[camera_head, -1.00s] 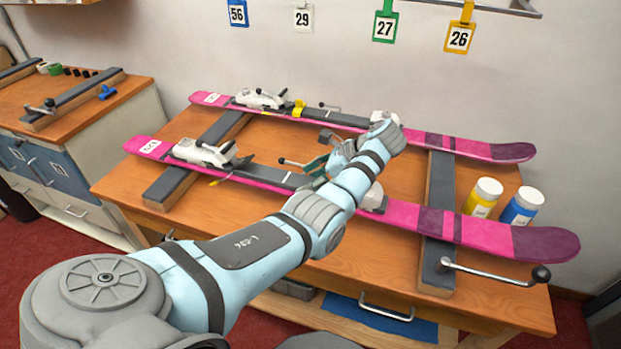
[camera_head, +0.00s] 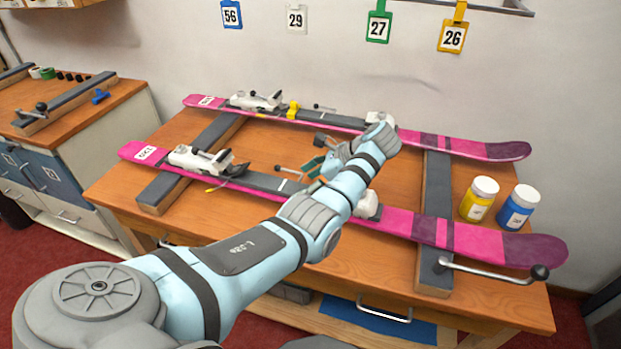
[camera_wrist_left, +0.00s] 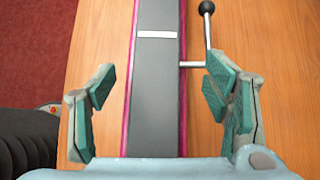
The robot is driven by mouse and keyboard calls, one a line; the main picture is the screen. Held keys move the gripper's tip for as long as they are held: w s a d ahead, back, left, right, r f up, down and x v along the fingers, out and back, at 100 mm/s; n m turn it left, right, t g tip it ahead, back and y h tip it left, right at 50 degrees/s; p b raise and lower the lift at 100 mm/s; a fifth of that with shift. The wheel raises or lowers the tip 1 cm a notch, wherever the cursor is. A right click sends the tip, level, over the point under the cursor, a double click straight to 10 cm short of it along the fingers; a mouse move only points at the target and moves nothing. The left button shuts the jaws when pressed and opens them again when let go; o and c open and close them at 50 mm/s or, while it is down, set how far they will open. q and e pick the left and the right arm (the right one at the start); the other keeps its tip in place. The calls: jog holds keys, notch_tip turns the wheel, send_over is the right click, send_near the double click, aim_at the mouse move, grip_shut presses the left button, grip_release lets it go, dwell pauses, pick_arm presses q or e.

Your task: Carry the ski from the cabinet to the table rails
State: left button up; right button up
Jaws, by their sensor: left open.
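Two pink skis with white bindings lie across the table rails. The near ski (camera_head: 490,238) rests on the left rail (camera_head: 165,189) and the right rail (camera_head: 434,270). The far ski (camera_head: 475,149) lies parallel behind it on the same rails. My left gripper (camera_head: 318,165) is over the table near the middle of the near ski, partly hidden by my arm. In the left wrist view my left gripper (camera_wrist_left: 158,95) is open, its fingers apart on both sides of the near ski's dark middle plate (camera_wrist_left: 156,75). The fingers do not touch it. My right gripper is not in view.
A crank handle (camera_head: 500,272) juts out at the right rail. A yellow jar (camera_head: 479,200) and a blue jar (camera_head: 518,208) stand on the table's right. A cabinet (camera_head: 50,176) with a wooden top stands at the left. Number tags hang on the wall.

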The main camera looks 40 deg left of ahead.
pick_arm(q)
jog(key=shift+r+p, duration=0.95)
jog(key=shift+p, duration=0.2)
jog(key=shift+w+d+r+b, duration=0.35)
jog(key=shift+d+r+b, duration=0.2)
jog(key=shift+d, duration=0.25)
jog(key=v, duration=0.9)
jog(key=shift+d+r, duration=0.15)
jog(key=shift+d, duration=0.05)
